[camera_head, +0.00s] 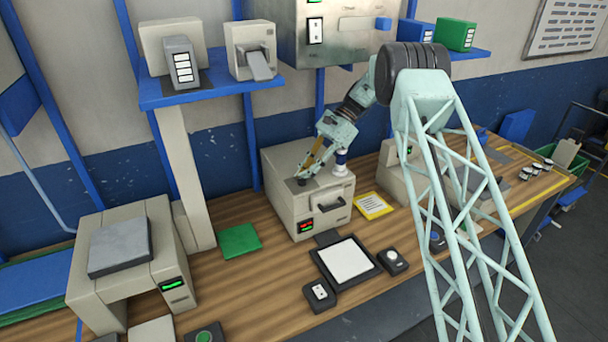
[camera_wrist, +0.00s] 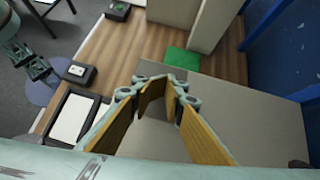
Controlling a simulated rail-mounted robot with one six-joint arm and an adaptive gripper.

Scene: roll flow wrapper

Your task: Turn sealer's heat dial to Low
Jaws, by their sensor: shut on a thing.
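A dark round base (camera_head: 298,184) shows around the fingertips. The dial and its marks are hidden by the fingers, so its setting cannot be read. The yellow finger pads (camera_wrist: 160,95) show in the wrist view; the dial is not distinguishable there.
A white bottle-like piece with a blue band (camera_head: 340,164) stands on the sealer's top, right of my gripper. A framed white pad (camera_head: 348,260) and small control boxes (camera_head: 320,294) lie in front. A green sheet (camera_head: 238,240) lies left. A blue shelf (camera_head: 210,90) is above left.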

